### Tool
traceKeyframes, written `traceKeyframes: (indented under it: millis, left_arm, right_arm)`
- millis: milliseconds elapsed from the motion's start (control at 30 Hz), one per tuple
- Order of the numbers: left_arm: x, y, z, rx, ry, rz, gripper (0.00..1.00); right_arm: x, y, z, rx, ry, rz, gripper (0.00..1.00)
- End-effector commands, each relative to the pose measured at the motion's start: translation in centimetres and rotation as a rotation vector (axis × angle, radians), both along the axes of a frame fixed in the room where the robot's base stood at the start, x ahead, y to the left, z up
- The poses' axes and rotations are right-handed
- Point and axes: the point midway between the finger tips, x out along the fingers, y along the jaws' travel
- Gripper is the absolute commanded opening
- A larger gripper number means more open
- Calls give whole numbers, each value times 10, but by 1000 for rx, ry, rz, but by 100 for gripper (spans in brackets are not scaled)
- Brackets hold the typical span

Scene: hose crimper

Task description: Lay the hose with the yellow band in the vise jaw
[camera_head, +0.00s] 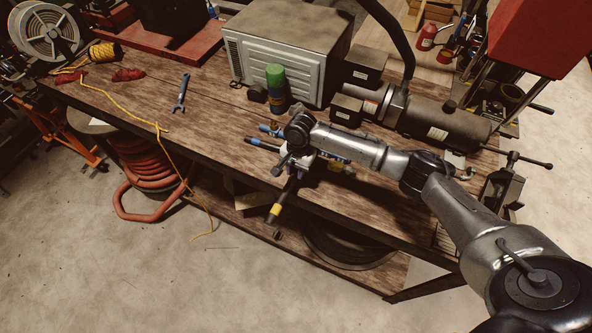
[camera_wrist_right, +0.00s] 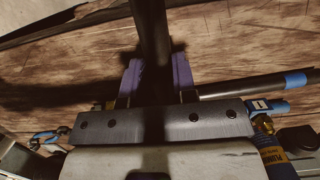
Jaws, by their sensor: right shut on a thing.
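The hose with the yellow band (camera_head: 275,212) is black and hangs past the bench's front edge, its banded end pointing down toward the floor. My right gripper (camera_head: 293,165) is shut on it, and the arm hides part of the grip in the head view. In the right wrist view the dark hose (camera_wrist_right: 152,50) runs between the two purplish fingers (camera_wrist_right: 155,80); its yellow band is out of that view. The vise (camera_head: 501,188) appears to stand at the bench's right end, partly behind my right arm. My left gripper is not in view.
Other hoses with blue bands (camera_head: 254,142) lie on the bench beside my gripper; one shows in the wrist view (camera_wrist_right: 240,86). A green-capped can (camera_head: 276,86), a white machine (camera_head: 285,55) and a dark cylinder (camera_head: 440,122) stand behind. The bench's left part is mostly clear around a wrench (camera_head: 181,92).

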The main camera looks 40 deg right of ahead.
Motion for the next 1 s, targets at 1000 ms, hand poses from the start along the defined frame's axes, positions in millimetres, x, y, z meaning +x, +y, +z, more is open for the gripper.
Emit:
traceKeyframes:
  millis: [1000]
  left_arm:
    - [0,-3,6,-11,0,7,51]
  right_arm:
    - [0,0,-19,0,-1,1,36]
